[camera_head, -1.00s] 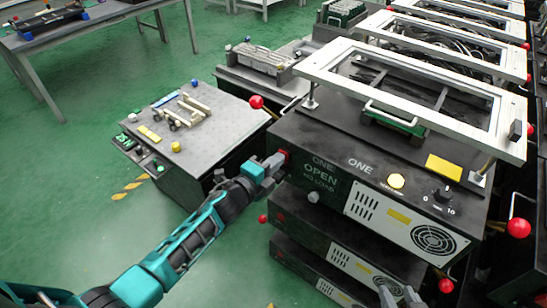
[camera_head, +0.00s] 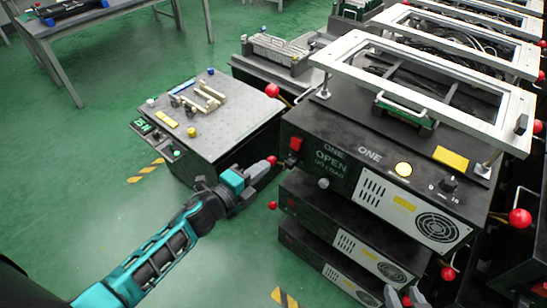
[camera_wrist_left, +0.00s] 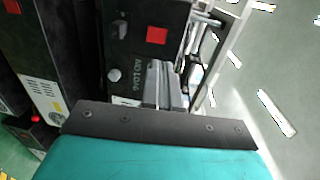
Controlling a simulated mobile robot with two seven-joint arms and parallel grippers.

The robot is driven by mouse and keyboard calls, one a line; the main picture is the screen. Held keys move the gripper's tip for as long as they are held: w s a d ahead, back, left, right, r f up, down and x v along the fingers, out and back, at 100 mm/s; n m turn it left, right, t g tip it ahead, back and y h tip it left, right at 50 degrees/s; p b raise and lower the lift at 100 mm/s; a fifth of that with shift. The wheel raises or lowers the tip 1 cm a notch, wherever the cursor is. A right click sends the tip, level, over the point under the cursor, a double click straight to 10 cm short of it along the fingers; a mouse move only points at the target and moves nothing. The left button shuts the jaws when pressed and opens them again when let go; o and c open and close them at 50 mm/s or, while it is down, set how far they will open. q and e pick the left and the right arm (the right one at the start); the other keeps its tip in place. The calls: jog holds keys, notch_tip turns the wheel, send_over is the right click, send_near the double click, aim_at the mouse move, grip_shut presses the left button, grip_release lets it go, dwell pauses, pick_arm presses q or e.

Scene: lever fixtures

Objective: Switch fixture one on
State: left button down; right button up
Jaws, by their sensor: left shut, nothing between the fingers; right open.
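Fixture one (camera_head: 350,178) is the black box marked ONE and OPEN, at the centre right of the head view under a white frame (camera_head: 470,113). My left gripper (camera_head: 265,168) is shut and empty, left of that corner with a gap. Its grey fingers (camera_wrist_left: 163,85) show in the wrist view. My right gripper (camera_head: 404,296) is open at the bottom edge.
Similar black units are stacked below fixture one, with more behind. Red ball knobs on levers stick out at left (camera_head: 272,91) and right (camera_head: 520,218). A grey-topped bench (camera_head: 225,125) stands left. The green floor (camera_head: 90,200) is clear at left.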

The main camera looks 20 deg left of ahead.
pick_arm(q)
jog(key=shift+v, duration=1.25)
jog(key=s+d+f+n+g+y+p, duration=0.1)
jog(key=s+n+g+y, duration=0.1)
jog(key=s+n, duration=0.5)
jog(key=s+d+f+n+g+y+p, duration=0.1)
jog(key=s+d+f+n+g+p, duration=0.1)
jog(key=s+n, duration=0.6)
jog(key=n+g, duration=0.1)
jog(key=n, duration=0.3)
jog(key=shift+n+y, duration=0.3)
jog(key=shift+y, duration=0.1)
